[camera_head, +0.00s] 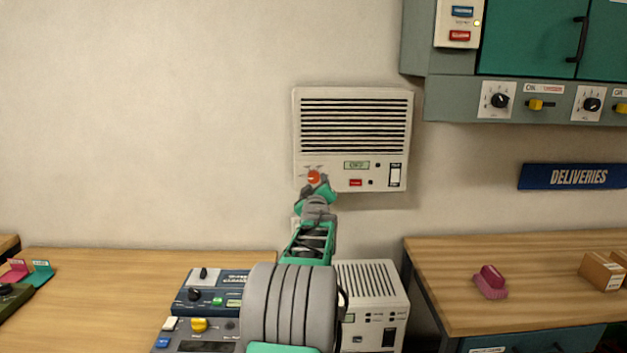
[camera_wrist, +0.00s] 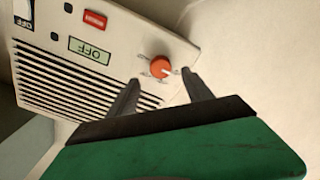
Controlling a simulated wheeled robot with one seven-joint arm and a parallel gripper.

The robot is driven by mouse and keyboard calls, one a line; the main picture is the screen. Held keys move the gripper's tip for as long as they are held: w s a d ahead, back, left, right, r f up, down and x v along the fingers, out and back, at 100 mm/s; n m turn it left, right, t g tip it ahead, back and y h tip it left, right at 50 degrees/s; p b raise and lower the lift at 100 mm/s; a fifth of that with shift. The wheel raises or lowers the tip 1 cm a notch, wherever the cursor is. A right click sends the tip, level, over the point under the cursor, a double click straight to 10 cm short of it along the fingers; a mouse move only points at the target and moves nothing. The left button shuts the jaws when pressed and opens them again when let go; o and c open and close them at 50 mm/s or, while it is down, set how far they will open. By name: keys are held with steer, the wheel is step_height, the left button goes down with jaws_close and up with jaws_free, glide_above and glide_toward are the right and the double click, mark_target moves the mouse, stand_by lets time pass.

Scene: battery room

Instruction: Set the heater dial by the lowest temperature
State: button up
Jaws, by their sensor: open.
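A white wall heater (camera_head: 402,140) with a black slatted grille hangs in the middle of the head view. Its orange dial (camera_head: 313,177) sits at the lower left of the panel, partly behind my gripper. In the wrist view the dial (camera_wrist: 159,67) shows printed marks around it and a pale pointer towards its lower right; the marks are too small to read. The heater's display (camera_wrist: 90,50) reads OFF. My gripper (camera_wrist: 160,77) is open, its two fingers pointing at the dial, one on each side in the picture. I cannot tell whether they touch it.
A white lower unit (camera_head: 377,272) and a blue control box (camera_head: 210,296) stand below the heater, near my arm. A left bench (camera_head: 110,285) and right bench (camera_head: 450,260) flank them. Green cabinets (camera_head: 525,40) and a DELIVERIES sign (camera_head: 578,177) are at right. The wall at left is clear.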

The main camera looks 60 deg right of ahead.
mark_target(313, 178)
steer(key=p+x, duration=0.1)
steer(key=x, duration=0.4)
steer(key=shift+w+d, duration=0.1)
steer(key=shift+d, duration=0.05)
steer(key=shift+c, duration=0.2)
jaws_close()
